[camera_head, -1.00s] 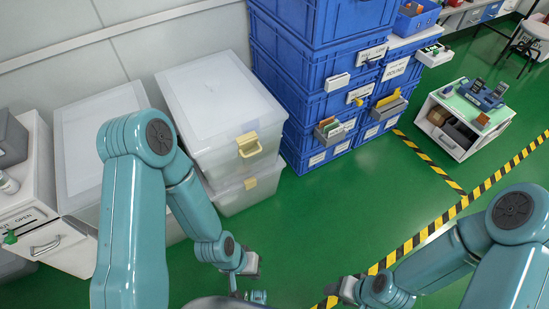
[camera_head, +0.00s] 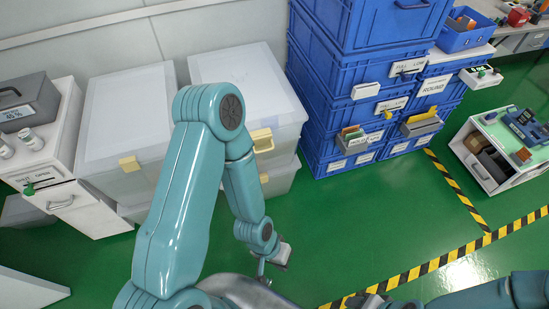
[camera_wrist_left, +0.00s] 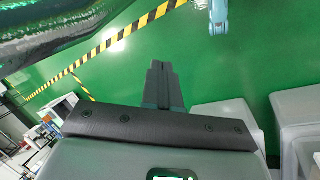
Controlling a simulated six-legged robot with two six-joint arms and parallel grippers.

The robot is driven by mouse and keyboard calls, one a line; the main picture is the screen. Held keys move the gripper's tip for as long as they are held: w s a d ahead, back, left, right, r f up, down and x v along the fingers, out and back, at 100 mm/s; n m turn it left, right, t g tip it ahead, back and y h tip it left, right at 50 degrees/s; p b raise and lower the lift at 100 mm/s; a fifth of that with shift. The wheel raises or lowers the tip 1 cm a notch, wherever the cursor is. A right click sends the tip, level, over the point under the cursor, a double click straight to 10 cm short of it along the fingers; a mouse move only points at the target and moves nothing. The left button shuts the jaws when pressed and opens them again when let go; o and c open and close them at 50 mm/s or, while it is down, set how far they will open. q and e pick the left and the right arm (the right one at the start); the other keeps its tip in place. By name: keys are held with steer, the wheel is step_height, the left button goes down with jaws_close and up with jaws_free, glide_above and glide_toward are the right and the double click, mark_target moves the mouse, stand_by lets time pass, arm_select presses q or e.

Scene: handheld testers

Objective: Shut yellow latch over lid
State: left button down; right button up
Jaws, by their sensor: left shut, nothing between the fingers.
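Two translucent lidded boxes stand by the wall in the head view: a left box (camera_head: 115,120) and a right box (camera_head: 290,118) on top of another box. A yellow latch (camera_head: 262,141) is on the front of the right upper box, partly beside my arm; its lower part seems to stick outward. Another yellow latch (camera_head: 130,163) sits at the left box's front edge. My left gripper (camera_head: 276,258) hangs over the floor in front of the boxes, apart from them. Its fingers are shut and empty in the left wrist view (camera_wrist_left: 160,85). My right gripper (camera_head: 366,301) is cut off at the bottom edge.
Blue crates (camera_head: 340,90) are stacked right of the boxes. A white cabinet (camera_head: 60,200) stands at left with a grey case (camera_head: 25,100). A low white cart (camera_head: 500,150) is at right. Green floor (camera_head: 370,230) ahead is clear, with striped tape.

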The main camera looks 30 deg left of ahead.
arm_select(q)
steer(key=s+f+m+g+y+b, duration=0.1)
steer(key=s+f+m+g+b, duration=0.55)
steer(key=m, duration=0.75)
steer(key=a+f+m+y+b, duration=0.3)
steer(key=a+m+y+b, duration=0.1)
steer(key=m+b, duration=0.25)
steer(key=m+t+y+b, duration=1.35)
steer(key=m+t, duration=0.45)
steer(key=m, duration=0.7)
glide_toward(262, 145)
steer(key=a+r+b, duration=0.1)
steer(key=b, duration=0.1)
steer(key=w+a+r+b, duration=0.1)
steer(key=shift+w+r+b, duration=0.1)
steer(key=shift+r+b, duration=0.05)
steer(key=shift+b, duration=0.2)
